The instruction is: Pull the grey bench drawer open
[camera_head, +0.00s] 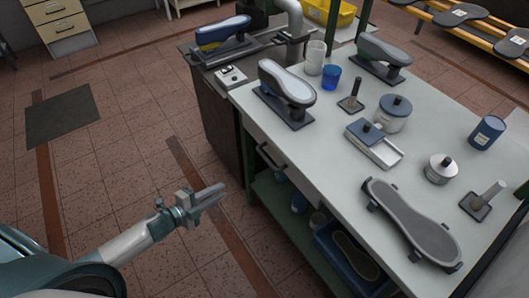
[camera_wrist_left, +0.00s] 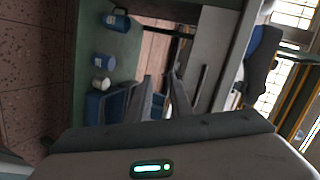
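The grey drawer front (camera_head: 300,186) is under the near left edge of the pale-topped bench (camera_head: 330,160) and looks flush with it. Its dark bar handle (camera_head: 270,158) faces my left arm. In the left wrist view the handle (camera_wrist_left: 201,88) is a dark bar on the pale front, to the right of the fingers. My left gripper (camera_head: 210,196) is in the air left of the bench, apart from the handle. In the left wrist view its fingers (camera_wrist_left: 162,96) stand apart with nothing between them. My right gripper is not in view.
Shoe lasts on stands (camera_head: 287,88), a grey sole-shaped piece (camera_head: 412,222), a blue cup (camera_head: 331,76) and tins stand on the bench. A green lower shelf (camera_head: 275,190) holds a blue bin (camera_head: 335,255). The tiled floor left of the bench is clear.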

